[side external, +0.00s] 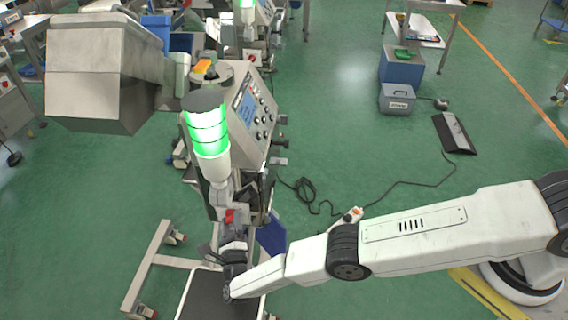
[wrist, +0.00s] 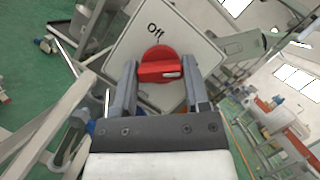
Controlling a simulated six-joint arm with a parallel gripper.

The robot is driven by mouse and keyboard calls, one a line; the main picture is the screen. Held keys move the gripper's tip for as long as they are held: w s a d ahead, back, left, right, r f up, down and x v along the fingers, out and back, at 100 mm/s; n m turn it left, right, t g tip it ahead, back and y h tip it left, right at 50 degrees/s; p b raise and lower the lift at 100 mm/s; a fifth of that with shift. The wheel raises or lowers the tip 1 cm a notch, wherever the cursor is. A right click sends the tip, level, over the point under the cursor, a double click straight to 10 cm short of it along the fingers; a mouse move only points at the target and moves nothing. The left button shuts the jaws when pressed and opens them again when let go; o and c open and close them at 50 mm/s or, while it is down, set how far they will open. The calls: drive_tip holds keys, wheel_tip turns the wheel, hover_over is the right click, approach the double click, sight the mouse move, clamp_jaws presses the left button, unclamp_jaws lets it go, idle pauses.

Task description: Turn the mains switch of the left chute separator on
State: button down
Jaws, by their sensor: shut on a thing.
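The mains switch is a red rotary knob (wrist: 160,65) on a pale square plate (wrist: 185,35) in the wrist view. The plate is marked "Off" above the knob. The knob's grip bar lies nearly level in that view, with a light mark towards its right end. My gripper (wrist: 160,75) has one finger on each side of the knob and is shut on it. In the side view my gripper (side external: 231,235) is at the lower part of the separator (side external: 248,115), just below a small red part (side external: 229,215). The separator's stack lamp (side external: 208,132) glows green.
A similar machine with a green lamp (side external: 245,12) stands behind. A grey metal hopper (side external: 105,75) is at upper left. A cable (side external: 400,183) runs over the green floor to a black pedal-like unit (side external: 454,133). Floor at the right middle is mostly clear.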

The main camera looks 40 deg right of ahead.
idle(0.4)
drive_tip(key=shift+c, duration=0.4)
unclamp_jaws()
drive_tip(key=v, duration=0.8)
drive_tip(key=shift+w+r, duration=0.1)
